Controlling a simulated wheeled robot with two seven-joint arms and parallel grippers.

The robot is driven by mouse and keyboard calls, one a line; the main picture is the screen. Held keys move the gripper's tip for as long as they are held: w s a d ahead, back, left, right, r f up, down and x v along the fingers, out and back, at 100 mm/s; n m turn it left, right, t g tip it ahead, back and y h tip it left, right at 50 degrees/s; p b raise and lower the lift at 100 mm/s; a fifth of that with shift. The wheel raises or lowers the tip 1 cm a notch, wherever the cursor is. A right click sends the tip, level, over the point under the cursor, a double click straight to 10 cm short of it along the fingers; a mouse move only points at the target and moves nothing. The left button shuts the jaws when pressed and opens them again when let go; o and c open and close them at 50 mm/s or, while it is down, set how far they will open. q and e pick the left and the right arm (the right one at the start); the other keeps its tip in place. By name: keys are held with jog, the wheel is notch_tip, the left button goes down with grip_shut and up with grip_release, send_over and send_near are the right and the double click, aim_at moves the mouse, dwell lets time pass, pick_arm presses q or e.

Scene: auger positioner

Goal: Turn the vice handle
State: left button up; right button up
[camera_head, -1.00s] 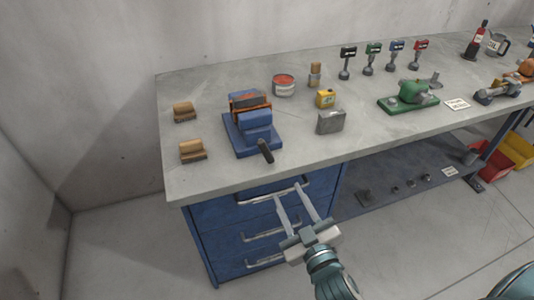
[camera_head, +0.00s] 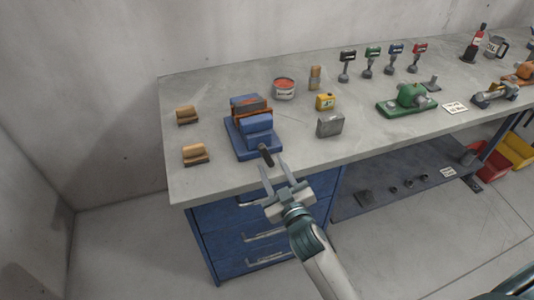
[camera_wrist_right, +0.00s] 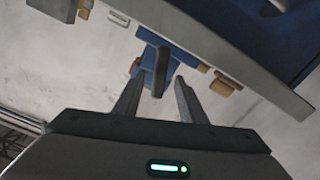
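The blue vice (camera_head: 255,131) stands on the workbench near its front left, with an orange-brown piece (camera_head: 250,106) between its jaws. Its dark handle (camera_head: 266,155) sticks out toward the bench's front edge. My right gripper (camera_head: 274,169) is open at that edge, its fingertips close to the handle. In the right wrist view the handle (camera_wrist_right: 161,70) shows between the two spread fingers (camera_wrist_right: 155,88), with gaps on both sides. I cannot tell whether the handle's end is fully between the fingers. My left gripper is not in view.
The grey workbench (camera_head: 225,184) has blue drawers (camera_head: 258,240) below my right gripper. Two wooden brush-like blocks (camera_head: 195,154) lie left of the vice. A grey metal block (camera_head: 330,125), a yellow box (camera_head: 325,102) and a red-topped tin (camera_head: 284,88) stand to its right.

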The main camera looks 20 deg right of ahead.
aim_at(268, 159)
jog(key=shift+w+p, duration=0.45)
jog(key=shift+w, duration=2.05)
grip_shut()
